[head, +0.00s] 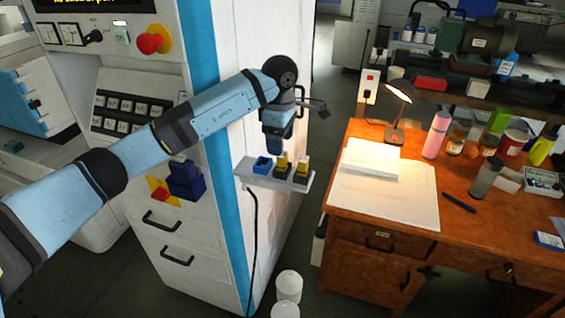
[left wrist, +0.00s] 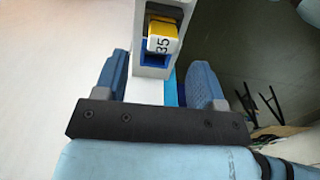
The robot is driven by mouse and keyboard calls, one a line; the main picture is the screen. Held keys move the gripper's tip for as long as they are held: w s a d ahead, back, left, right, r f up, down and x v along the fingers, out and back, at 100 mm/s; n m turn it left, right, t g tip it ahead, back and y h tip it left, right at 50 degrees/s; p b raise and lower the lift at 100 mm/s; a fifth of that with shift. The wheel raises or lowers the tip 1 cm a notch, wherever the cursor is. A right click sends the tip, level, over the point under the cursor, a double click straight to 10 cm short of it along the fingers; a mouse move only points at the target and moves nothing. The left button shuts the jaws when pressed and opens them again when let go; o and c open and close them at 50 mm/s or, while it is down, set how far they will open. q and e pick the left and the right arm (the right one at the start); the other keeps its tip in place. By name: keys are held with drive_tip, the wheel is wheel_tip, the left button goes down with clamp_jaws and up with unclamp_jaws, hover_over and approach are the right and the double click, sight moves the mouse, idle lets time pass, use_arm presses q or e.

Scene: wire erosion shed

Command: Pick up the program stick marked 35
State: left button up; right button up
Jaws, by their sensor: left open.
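The program stick marked 35 (left wrist: 163,42) has a yellow face with dark digits and shows in the left wrist view. It is at a blue socket (left wrist: 155,58) on a white shelf (left wrist: 183,10). In the head view the shelf (head: 243,183) sticks out from the machine's side, with a blue piece (head: 262,165) and two yellow-topped sticks (head: 282,162) (head: 302,166). I cannot read their marks there. My left gripper (head: 279,147) is over the shelf; in the wrist view its open, empty fingers (left wrist: 160,80) are apart, with the stick beyond the gap. My right gripper is not in view.
The white machine cabinet (head: 225,130) stands close to the left arm. A black cable (head: 252,240) hangs below the shelf. A wooden desk (head: 350,205) with papers, a lamp (head: 397,105) and jars stands to the right. White cylinders (head: 289,285) stand on the floor.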

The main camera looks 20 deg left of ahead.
sight(282, 164)
use_arm(q)
drive_tip(key=shift+s+d+f, duration=0.1)
drive_tip(key=shift+d+f, duration=0.05)
drive_tip(key=shift+f, duration=0.3)
wheel_tip(282, 164, down, 4)
drive_tip(key=shift+d+f+p, duration=0.15)
drive_tip(key=shift+p, duration=0.5)
drive_tip(key=shift+c, duration=0.2)
drive_tip(key=c, duration=1)
